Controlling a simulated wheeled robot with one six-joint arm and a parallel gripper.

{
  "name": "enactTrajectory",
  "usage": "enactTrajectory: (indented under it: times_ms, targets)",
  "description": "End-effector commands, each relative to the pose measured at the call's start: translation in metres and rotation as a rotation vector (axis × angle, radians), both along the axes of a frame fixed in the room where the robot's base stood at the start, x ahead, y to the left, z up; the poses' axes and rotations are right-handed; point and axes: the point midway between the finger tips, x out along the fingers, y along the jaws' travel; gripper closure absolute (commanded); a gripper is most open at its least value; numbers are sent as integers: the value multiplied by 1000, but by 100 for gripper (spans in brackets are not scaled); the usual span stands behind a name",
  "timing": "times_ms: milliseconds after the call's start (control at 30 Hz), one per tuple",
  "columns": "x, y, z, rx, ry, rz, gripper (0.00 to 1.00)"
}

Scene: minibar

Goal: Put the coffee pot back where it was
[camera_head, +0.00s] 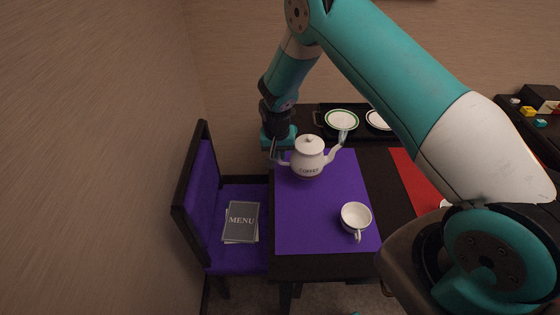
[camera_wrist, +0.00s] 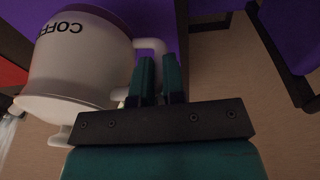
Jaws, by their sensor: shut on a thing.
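The white coffee pot (camera_head: 307,158), marked COFFEE, is over the far part of the purple mat (camera_head: 300,227) in the head view. Its spout points right and its handle left. My gripper (camera_head: 273,150) is at the handle on the pot's left side. In the wrist view the pot (camera_wrist: 80,65) fills the upper left, and my gripper (camera_wrist: 158,80) has its fingers close together on the white handle (camera_wrist: 147,46). I cannot tell whether the pot touches the mat. A white cup (camera_head: 356,217) sits near the front right of the mat.
A black tray (camera_head: 319,123) with plates, including a green-rimmed plate (camera_head: 341,120), is at the back. A red mat (camera_head: 412,180) lies to the right. A purple chair (camera_head: 203,190) holding menus (camera_head: 241,221) stands left. The mat's front left is clear.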

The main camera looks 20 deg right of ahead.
Motion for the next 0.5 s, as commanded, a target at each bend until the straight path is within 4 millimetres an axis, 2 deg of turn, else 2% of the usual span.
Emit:
enactTrajectory:
  times_ms: [267, 500]
  targets:
    - [1, 0, -23, -1, -1, 0, 100]
    - [1, 0, -52, -1, -2, 0, 100]
